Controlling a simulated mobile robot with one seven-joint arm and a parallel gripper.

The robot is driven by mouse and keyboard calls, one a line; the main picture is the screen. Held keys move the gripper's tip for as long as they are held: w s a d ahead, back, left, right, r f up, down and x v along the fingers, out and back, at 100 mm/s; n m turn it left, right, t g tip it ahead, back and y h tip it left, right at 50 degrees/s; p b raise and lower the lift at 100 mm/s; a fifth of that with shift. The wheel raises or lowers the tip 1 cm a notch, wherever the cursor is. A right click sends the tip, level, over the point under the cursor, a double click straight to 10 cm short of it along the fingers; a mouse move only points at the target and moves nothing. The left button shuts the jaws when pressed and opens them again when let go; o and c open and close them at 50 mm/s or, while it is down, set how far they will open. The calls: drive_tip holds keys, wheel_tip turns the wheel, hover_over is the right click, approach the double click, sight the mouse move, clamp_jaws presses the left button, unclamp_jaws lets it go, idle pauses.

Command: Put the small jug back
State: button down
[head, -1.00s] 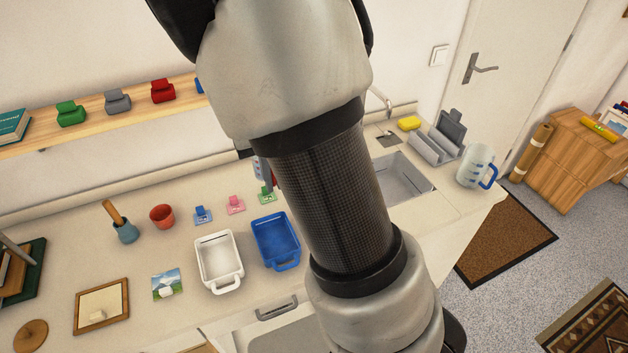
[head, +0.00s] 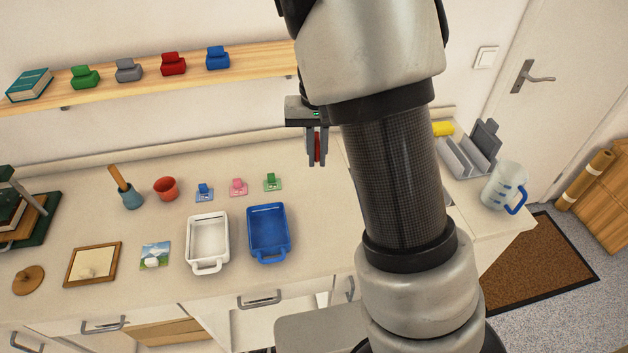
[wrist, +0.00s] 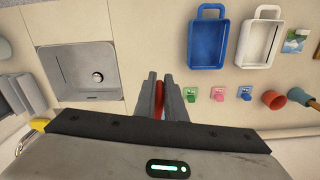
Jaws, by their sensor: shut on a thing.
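My gripper (head: 316,160) hangs over the back of the counter, fingers pointing down. It is shut on a thin red thing (head: 317,148), which also shows between the fingers in the wrist view (wrist: 159,97). The fingers hide most of the red thing, so I cannot tell whether it is a jug. The only clear jug shape is a see-through jug (head: 504,186) with blue markings and a blue handle, upright at the counter's right end, apart from my gripper.
A white tub (head: 207,258) and a blue tub (head: 269,255) stand at the counter's front. Small blue, pink and green clips (head: 272,182) sit behind them. A red cup (head: 166,188) and a blue-grey pot (head: 131,197) are left. A sink (wrist: 85,70) shows in the wrist view.

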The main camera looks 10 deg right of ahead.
drive_tip(key=w+a+f+m+b, duration=0.3)
drive_tip(key=w+f+m+b, duration=0.35)
drive_tip(key=w+f, duration=0.4)
drive_tip(key=shift+m, duration=0.25)
drive_tip(key=f, duration=0.9)
drive_tip(key=shift+w+f+p, duration=0.1)
drive_tip(key=shift+w+p, duration=0.25)
drive_tip(key=shift+w, duration=0.05)
drive_tip(key=c, duration=2.3)
unclamp_jaws()
drive_tip(key=shift+f, duration=0.15)
drive_tip(key=o, duration=0.5)
